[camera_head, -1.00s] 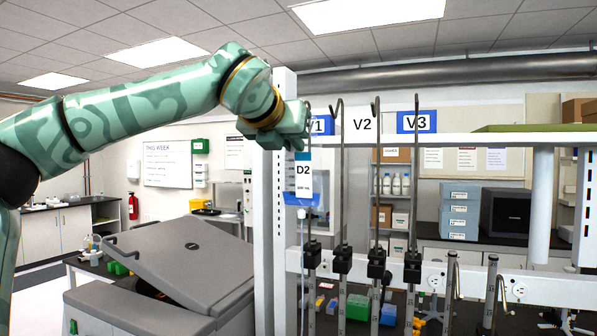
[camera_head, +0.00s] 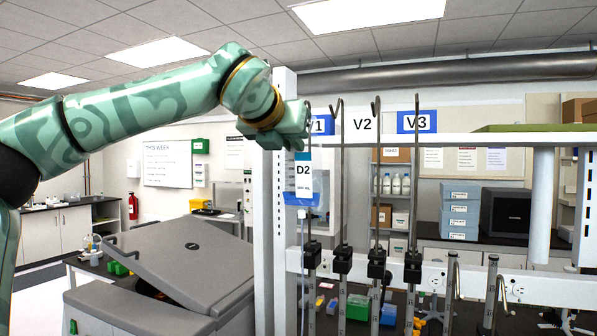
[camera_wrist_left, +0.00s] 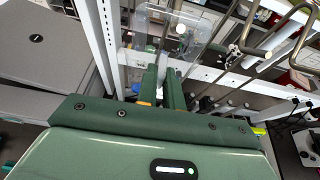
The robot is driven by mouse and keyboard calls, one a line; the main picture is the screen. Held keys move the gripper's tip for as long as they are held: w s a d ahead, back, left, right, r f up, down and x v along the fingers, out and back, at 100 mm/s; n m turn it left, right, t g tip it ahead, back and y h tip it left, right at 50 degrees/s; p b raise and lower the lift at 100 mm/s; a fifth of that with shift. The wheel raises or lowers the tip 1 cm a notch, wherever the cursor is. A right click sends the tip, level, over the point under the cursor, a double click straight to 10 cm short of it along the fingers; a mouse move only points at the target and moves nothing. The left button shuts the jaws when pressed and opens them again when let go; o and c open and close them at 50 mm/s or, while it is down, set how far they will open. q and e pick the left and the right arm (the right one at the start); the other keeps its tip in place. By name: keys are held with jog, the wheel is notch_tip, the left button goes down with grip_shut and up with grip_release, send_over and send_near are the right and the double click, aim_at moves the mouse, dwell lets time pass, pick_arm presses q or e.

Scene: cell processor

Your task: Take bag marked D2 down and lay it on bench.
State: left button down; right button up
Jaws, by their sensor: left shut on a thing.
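In the left wrist view, the closed fingers (camera_wrist_left: 163,92) point at the see-through bag (camera_wrist_left: 158,25). I cannot tell whether the bag still touches a hook. My right gripper is not in view.
Tall hooked poles (camera_head: 376,200) stand close to the right of the bag, with signs V1, V2 (camera_head: 362,124) and V3 above. The white post (camera_head: 283,230) is close on the left. A grey machine (camera_head: 180,255) stands at lower left. Bins (camera_head: 358,306) lie on the dark bench behind the poles.

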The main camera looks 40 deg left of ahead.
pick_arm(q)
jog(key=shift+r, duration=0.1)
dwell(0.3)
jog(key=shift+s+d+r, duration=0.1)
jog(key=shift+s+r, duration=0.2)
jog(key=shift+r, duration=0.25)
jog(key=shift+s+d+r, duration=0.2)
jog(key=shift+s+r, duration=0.45)
